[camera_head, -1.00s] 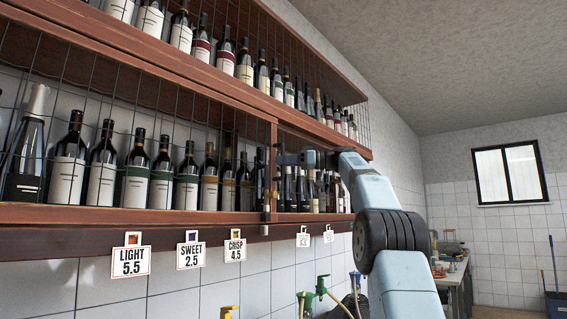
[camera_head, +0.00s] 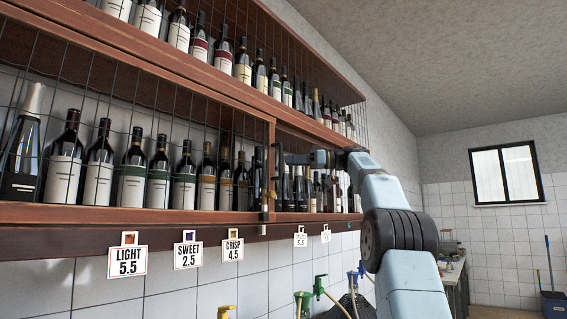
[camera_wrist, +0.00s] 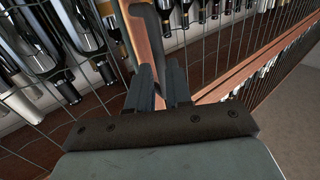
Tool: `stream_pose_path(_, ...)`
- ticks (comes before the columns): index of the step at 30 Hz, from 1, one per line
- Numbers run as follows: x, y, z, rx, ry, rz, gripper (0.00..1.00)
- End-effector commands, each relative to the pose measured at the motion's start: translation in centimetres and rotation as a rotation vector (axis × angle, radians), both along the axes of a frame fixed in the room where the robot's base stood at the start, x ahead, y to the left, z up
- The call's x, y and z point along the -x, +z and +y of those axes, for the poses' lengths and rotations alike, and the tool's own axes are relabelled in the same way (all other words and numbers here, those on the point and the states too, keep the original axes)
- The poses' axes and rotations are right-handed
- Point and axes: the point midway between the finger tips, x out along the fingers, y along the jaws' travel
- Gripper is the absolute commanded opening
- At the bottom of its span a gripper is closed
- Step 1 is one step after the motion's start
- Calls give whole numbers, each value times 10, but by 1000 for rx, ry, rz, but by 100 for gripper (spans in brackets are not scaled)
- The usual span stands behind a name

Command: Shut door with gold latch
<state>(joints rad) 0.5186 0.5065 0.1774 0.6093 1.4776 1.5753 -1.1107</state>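The wire-mesh door with a wooden frame (camera_head: 271,160) is on the lower wine shelf. A small gold latch (camera_head: 264,207) is low on its post. A dark upright handle (camera_head: 278,162) is on the same post; it shows at the top of the wrist view (camera_wrist: 150,28). My gripper (camera_head: 287,159) points left and is at the handle. In the wrist view its two fingers (camera_wrist: 161,75) are a narrow gap apart, with the handle's bar running down to them. I cannot tell whether they grip it. How far the door stands from its frame is unclear.
Rows of bottles (camera_head: 158,178) stand behind mesh on both shelves. Paper tags (camera_head: 127,261) hang below the lower shelf. Coloured taps (camera_head: 319,287) are below. A sink counter (camera_head: 455,290) is at the right. The room right of my arm looks open.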

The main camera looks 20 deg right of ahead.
Motion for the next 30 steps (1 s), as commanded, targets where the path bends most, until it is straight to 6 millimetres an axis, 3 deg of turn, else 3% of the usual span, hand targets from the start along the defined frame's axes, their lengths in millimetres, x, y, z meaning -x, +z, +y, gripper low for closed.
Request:
stream_pose_path(9, 24, -1, -58, -1, -1, 1, 19)
stream_pose_path(15, 34, -1, -80, -1, 0, -1, 19)
stream_pose_path(30, 37, -1, -87, 0, 1, 0, 19)
